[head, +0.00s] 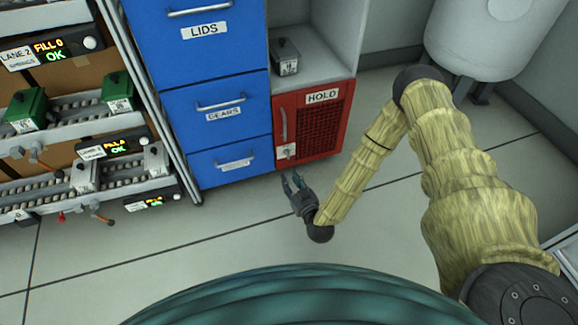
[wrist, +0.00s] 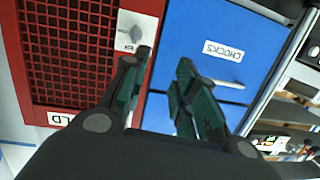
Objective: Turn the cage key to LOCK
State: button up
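The red cage (head: 322,120) has a mesh door, a HOLD label and a vertical handle at its left. A pale lock plate (head: 281,155) with the small key (head: 290,150) sits at the door's lower left corner. In the wrist view the key (wrist: 135,34) shows as a small grey piece on the plate, near the picture's top; the plate's lettering is too small to read. My gripper (head: 292,180) is open and empty, just below and in front of the plate. In the wrist view its dark green fingers (wrist: 164,62) are spread apart, with the key beyond the left fingertip.
Blue drawers (head: 216,112) labelled LIDS, GEARS and, in the wrist view, CHOCKS stand left of the cage, with protruding handles. A dark grey box (head: 285,57) sits on the shelf above the cage. Roller lanes (head: 75,110) stand at far left. The floor before the cage is clear.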

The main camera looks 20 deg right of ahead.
jog(key=w+d+f+t+h+b, duration=0.1)
jog(key=w+d+f+t+b, duration=0.1)
jog(key=w+b, duration=0.5)
jog(key=shift+w+d, duration=0.6)
jog(key=shift+w, duration=2.5)
grip_shut()
